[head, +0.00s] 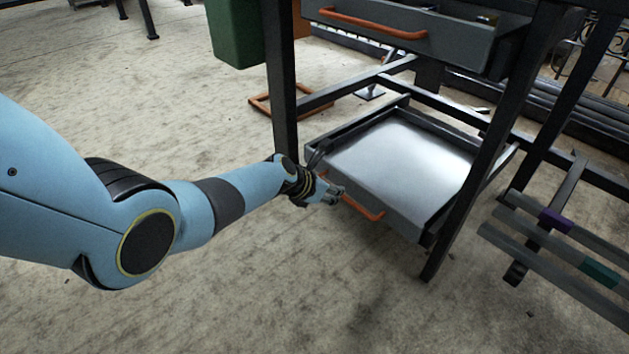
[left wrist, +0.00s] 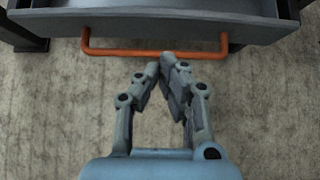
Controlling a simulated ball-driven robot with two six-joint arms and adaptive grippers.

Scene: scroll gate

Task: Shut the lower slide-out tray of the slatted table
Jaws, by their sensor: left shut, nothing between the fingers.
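The lower slide-out tray (head: 400,165) is a grey open tray with a bright, empty floor, low in the dark table frame. It stands pulled out towards me. Its orange bar handle (head: 362,208) is on the front face, and the handle also shows in the left wrist view (left wrist: 110,50). My left gripper (head: 338,192) is shut and empty, close in front of the handle and partly covering its left end in the head view. In the left wrist view the fingertips (left wrist: 160,64) lie just below the handle; I cannot tell whether they touch it. My right gripper is not in view.
An upper drawer (head: 440,38) with its own orange handle (head: 365,24) sits above the tray. Dark table legs (head: 283,90) flank it. A green bin (head: 236,35) is at upper left, and a slatted rack (head: 560,250) is at right. Floor in front is clear.

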